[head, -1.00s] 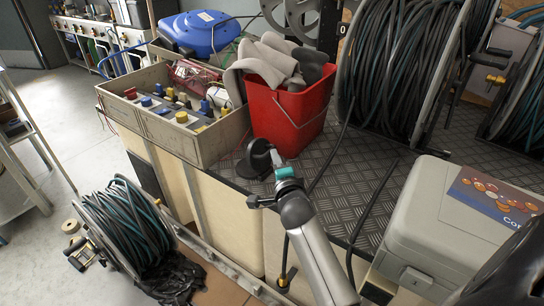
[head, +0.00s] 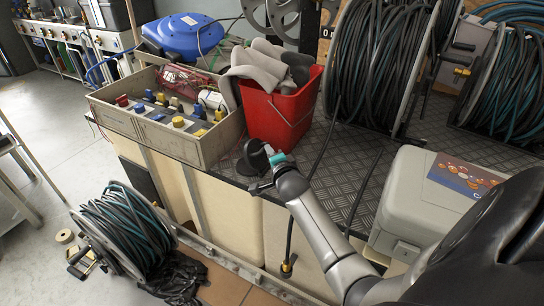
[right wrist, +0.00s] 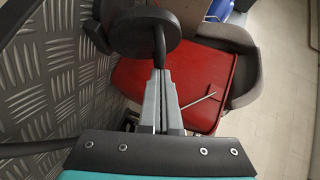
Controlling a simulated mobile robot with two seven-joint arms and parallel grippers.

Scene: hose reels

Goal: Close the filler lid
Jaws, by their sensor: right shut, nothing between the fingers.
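The filler lid (head: 254,156) is a black round disc on the checker-plate deck, in front of the red bucket. It stands tilted up, open. In the right wrist view the black lid (right wrist: 133,28) is at the top, with a thin dark stem beside it. My right gripper (head: 272,156) is shut and empty, close to the right side of the lid. In the right wrist view its closed fingertips (right wrist: 160,72) reach the stem; I cannot tell whether they touch it. The filler opening is mostly hidden. My left gripper is not in view.
The red bucket (head: 282,112) with grey cloths stands just behind the lid. A grey crate (head: 165,135) of fittings is on the left. A grey case (head: 410,200) stands on the right, and black hoses cross the deck (head: 335,160). Large hose reels stand behind.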

